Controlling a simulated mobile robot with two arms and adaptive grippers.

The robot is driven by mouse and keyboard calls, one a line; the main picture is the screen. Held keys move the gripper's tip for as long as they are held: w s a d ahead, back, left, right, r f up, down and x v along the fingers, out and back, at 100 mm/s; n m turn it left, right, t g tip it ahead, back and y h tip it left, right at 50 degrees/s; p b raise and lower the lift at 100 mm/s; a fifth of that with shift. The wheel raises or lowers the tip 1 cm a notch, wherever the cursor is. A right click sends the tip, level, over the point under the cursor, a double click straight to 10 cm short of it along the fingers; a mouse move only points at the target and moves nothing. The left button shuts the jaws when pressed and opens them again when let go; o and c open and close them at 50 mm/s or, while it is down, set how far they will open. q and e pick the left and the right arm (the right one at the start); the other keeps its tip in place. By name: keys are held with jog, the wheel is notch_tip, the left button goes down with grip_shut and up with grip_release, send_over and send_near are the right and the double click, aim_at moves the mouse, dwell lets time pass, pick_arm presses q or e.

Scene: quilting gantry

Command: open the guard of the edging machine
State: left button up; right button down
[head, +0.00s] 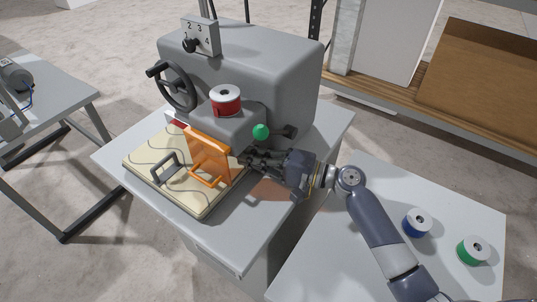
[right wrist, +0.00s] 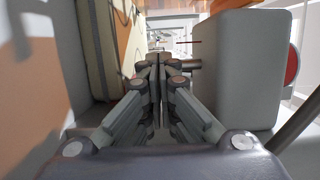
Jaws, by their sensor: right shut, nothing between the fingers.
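The edging machine (head: 290,75) is a grey body on a table, with a handwheel and a dial. Its guard (head: 208,152) is an orange, see-through panel with an orange handle, standing upright over the cream patterned bed. My right gripper (head: 247,160) is shut and empty, close to the right side of the guard. Whether it touches the guard cannot be told. In the right wrist view the shut fingers (right wrist: 158,62) point ahead between a cream slab at left and a grey machine part (right wrist: 238,70) at right. My left gripper is not in view.
A red spool (head: 226,100) sits on the machine, with a green knob (head: 261,131) below it, near my gripper. A grey handle (head: 166,169) stands on the bed (head: 200,203). A blue spool (head: 417,223) and a green spool (head: 473,250) stand on the right table.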

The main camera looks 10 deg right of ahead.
aim_at(232, 175)
jog(key=shift+r+p+x, duration=0.25)
jog(key=shift+p+x, duration=0.05)
jog(key=shift+x, duration=0.85)
jog(key=shift+s+a+f+p, duration=0.1)
jog(key=shift+s+a+p, duration=0.4)
jog(key=shift+a, duration=0.1)
jog(key=shift+s+a+p, duration=0.4)
jog(key=shift+a+p, duration=0.05)
jog(key=shift+a, duration=0.15)
jog(key=shift+s+a, duration=0.3)
jog(key=shift+s, duration=0.15)
jog(key=shift+f, duration=0.15)
jog(key=shift+s+a, duration=0.1)
jog(key=shift+a, duration=0.05)
